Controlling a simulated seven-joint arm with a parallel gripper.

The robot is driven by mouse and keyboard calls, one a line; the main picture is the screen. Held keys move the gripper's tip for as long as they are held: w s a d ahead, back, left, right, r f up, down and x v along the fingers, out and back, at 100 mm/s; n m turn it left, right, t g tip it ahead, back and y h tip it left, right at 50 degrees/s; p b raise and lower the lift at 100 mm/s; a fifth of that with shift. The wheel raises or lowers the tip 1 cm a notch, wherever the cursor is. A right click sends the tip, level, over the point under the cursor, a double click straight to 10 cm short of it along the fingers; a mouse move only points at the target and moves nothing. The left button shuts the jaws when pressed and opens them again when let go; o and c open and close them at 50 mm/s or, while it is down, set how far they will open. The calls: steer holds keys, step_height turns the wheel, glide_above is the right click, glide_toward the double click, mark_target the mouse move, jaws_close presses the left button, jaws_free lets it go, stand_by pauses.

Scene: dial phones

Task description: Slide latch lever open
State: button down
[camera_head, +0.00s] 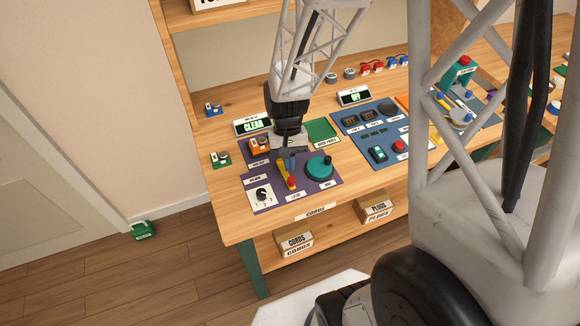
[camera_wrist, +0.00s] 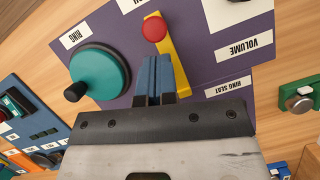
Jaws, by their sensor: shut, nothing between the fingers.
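The latch lever is a yellow bar with a red knob on the purple panel (camera_head: 323,186). In the head view the knob (camera_head: 291,183) is at the panel's front middle, and the yellow bar (camera_head: 283,168) runs back from it. In the wrist view the red knob (camera_wrist: 154,28) is at the bar's far end and the yellow bar (camera_wrist: 172,50) slants down from it. My gripper (camera_head: 291,164) is shut and empty above the panel. In the wrist view its blue fingertips (camera_wrist: 154,60) lie beside the bar, short of the knob; contact cannot be told. The fingers hide part of the bar.
A teal dial (camera_head: 319,167) with a black knob stands right of the lever. A rotary volume knob (camera_head: 262,194) on a white plate is to the left. An orange device (camera_head: 259,146) sits behind. A blue panel (camera_head: 372,128) with switches lies to the right.

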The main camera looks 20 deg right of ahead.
steer(key=shift+w+d+r, duration=0.1)
steer(key=shift+w+d, duration=0.05)
steer(key=shift+w, duration=0.4)
steer(key=shift+w+d+r, duration=0.1)
steer(key=shift+w+d, duration=0.05)
steer(key=shift+w, duration=0.35)
steer(key=a+v, duration=0.1)
steer(key=v, duration=0.8)
steer(key=shift+d+r, duration=0.35)
steer(key=shift+d, duration=0.15)
steer(key=s+a+r+n+t, duration=0.1)
steer(key=s+r+t, duration=0.2)
steer(key=s+r, duration=0.5)
steer(key=s+a+r+n+t+h, duration=0.1)
steer(key=s+a+r+t, duration=0.1)
steer(key=s+r, duration=0.6)
steer(key=shift+s+a+r+n+t, duration=0.2)
steer(key=shift+s+a+n+t, duration=0.15)
steer(key=shift+s+t, duration=0.65)
